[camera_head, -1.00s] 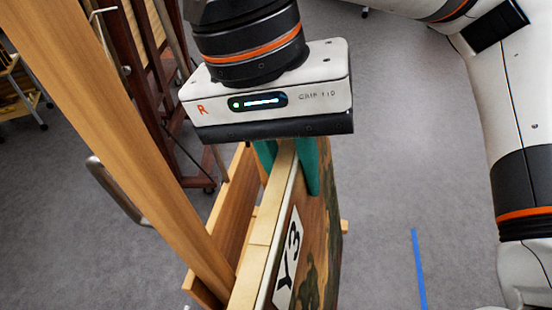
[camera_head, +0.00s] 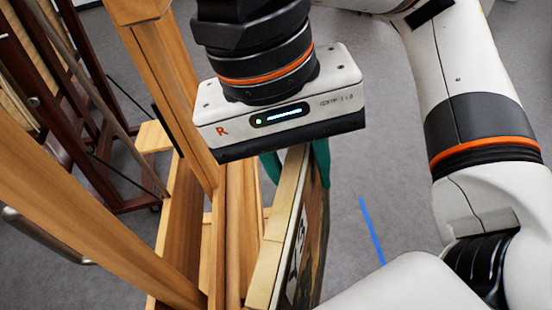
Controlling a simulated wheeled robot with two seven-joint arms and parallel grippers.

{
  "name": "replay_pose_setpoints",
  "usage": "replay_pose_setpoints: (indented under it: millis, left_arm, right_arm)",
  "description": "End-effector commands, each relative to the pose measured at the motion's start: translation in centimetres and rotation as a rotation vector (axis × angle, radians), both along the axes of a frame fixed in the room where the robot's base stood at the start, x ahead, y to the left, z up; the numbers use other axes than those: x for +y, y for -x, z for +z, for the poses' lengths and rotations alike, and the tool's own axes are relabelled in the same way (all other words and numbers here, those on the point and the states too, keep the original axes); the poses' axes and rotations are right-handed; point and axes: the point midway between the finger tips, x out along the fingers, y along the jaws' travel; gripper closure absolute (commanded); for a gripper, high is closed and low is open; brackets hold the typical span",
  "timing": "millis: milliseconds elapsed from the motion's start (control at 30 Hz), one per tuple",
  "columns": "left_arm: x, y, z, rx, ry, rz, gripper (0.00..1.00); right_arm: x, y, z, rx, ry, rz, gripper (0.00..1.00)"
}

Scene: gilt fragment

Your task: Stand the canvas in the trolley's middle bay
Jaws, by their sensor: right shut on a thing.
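My right gripper (camera_head: 295,165) is shut on the upper edge of the canvas (camera_head: 318,215), one teal finger on each side. The canvas stands on edge, its pale wooden stretcher (camera_head: 268,262) facing left and its dark painted face facing right. The wooden trolley (camera_head: 178,95), with posts and long rails, is just left of the canvas. The canvas appears alongside its right rail; I cannot tell whether it touches. The canvas's lower end and the bay floors are hidden or out of frame. My left gripper is out of view.
A metal handle (camera_head: 42,238) sticks out at the trolley's left. Dark wooden easels (camera_head: 75,100) stand behind at the upper left. A blue tape line (camera_head: 371,230) marks the open grey floor right of the canvas. My arm links fill the right side.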

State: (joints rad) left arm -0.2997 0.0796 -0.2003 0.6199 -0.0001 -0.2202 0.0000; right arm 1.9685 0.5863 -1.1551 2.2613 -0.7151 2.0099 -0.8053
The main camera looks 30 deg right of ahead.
Motion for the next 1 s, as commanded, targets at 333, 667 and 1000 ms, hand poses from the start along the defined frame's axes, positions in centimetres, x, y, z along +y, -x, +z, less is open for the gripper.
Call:
replay_pose_setpoints:
  millis: [333, 667, 1000]
  left_arm:
    - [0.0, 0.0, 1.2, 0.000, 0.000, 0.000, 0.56]
    - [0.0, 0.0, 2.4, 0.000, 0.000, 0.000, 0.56]
    - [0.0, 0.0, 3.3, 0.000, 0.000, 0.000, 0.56]
  right_arm:
    - [-2.8, 1.6, 0.0, 0.027, 0.016, 0.023, 1.00]
    - [-5.2, 2.8, 0.0, 0.031, 0.018, 0.023, 1.00]
    - [-7.0, 3.6, -0.1, 0.031, 0.021, 0.025, 1.00]
